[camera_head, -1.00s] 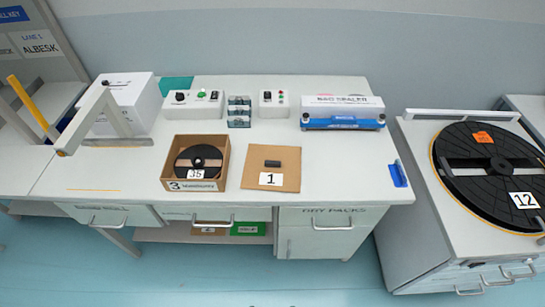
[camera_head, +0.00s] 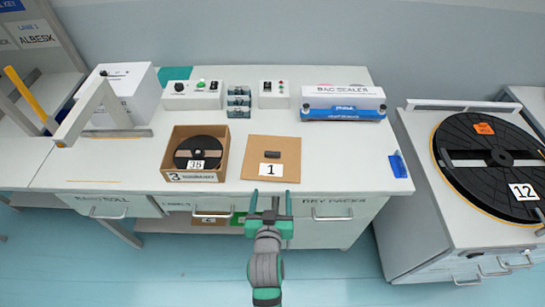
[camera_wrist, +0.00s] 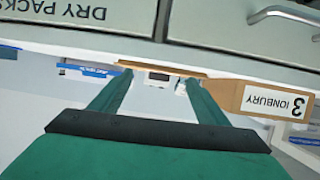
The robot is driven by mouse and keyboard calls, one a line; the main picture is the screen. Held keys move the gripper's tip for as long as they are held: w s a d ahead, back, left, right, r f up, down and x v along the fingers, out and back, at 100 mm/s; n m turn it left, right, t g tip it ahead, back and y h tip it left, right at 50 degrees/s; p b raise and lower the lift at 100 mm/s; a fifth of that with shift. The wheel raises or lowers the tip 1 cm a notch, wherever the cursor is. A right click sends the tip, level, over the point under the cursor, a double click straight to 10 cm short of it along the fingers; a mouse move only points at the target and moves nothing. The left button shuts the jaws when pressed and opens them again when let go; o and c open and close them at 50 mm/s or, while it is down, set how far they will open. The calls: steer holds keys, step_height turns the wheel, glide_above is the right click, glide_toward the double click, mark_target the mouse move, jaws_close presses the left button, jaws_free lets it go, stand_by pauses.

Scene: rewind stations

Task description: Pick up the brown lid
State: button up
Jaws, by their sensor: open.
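The brown lid (camera_head: 255,148) is a flat cardboard square lying on the white bench, near its front edge. It has a small dark handle (camera_head: 272,154) in the middle and a white label with "1" at the front. My gripper (camera_head: 271,198), green and grey, is in front of the lid, at the bench's front edge, apart from it. Its two fingers are open with nothing between them. In the wrist view, which is upside down, the lid's edge (camera_wrist: 160,67) shows as a thin brown strip beyond the open fingers (camera_wrist: 156,82).
An open cardboard box (camera_head: 222,155) labelled "3" holds a black reel just left of the lid. Control boxes and a bag sealer (camera_head: 344,98) stand at the back. An angled frame (camera_head: 85,115) is on the left. The bench right of the lid is mostly clear.

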glide_toward(272, 155)
steer(key=shift+s+r+m, duration=0.3)
steer(key=shift+s+r, duration=0.1)
steer(key=shift+s, duration=0.5)
steer(key=shift+w, duration=0.3)
steer(key=shift+x, duration=5.2)
steer(key=c, duration=1.1)
